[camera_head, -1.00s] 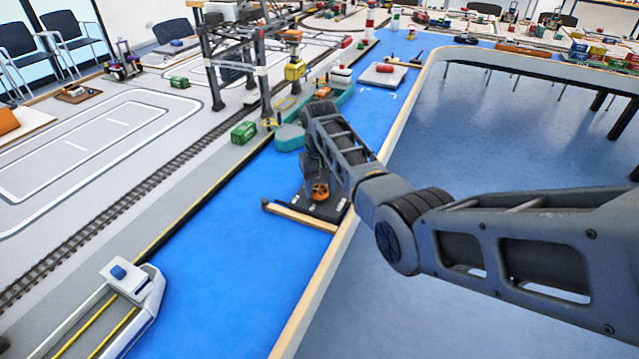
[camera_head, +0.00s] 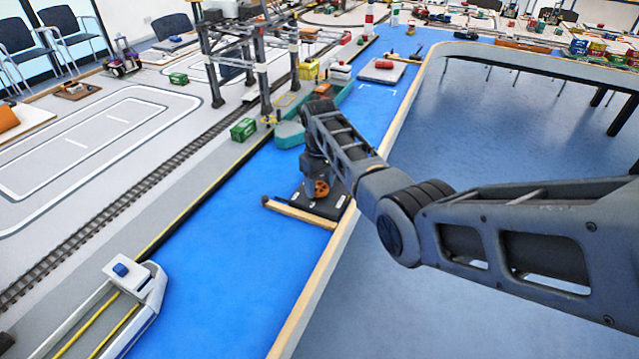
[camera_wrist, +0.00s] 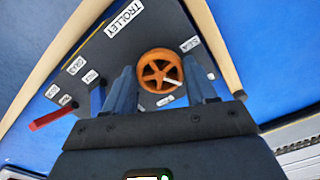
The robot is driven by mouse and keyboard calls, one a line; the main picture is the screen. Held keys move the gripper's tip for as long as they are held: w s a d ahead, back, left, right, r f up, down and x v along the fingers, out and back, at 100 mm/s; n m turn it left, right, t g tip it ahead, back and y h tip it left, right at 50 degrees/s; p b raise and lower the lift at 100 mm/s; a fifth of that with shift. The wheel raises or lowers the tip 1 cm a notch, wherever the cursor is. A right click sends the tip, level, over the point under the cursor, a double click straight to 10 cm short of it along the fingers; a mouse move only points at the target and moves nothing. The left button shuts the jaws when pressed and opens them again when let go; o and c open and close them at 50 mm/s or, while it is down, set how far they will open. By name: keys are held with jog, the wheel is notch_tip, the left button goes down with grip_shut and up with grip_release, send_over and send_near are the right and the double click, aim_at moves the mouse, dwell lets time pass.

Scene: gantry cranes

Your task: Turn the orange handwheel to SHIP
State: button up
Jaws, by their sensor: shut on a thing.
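The orange handwheel (camera_wrist: 146,64) sits on a dark control panel (camera_wrist: 120,62), beside a TROLLEY label (camera_wrist: 124,19). Another label (camera_wrist: 190,44) lies right of the wheel; its text is too small to read surely. A pale mark (camera_wrist: 166,100) shows at the wheel's lower rim. My gripper (camera_wrist: 159,66) is shut on the handwheel, one finger on each side. In the head view the wheel (camera_head: 321,188) shows below my wrist. The gantry crane (camera_head: 264,75) stands over the track, with a yellow load (camera_head: 310,69) hanging near the green ship (camera_head: 290,134).
A red lever (camera_wrist: 50,118) and a blue lever (camera_wrist: 97,98) stand left of the wheel on the panel. A wooden strip (camera_head: 300,213) edges the panel. A green container (camera_head: 243,129) stands by the quay. A white boat (camera_head: 135,290) lies at lower left. Blue water between is clear.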

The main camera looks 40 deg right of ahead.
aim_at(319, 188)
jog(key=o, duration=1.1)
jog(key=shift+c, duration=0.2)
jog(key=shift+r, duration=3.9)
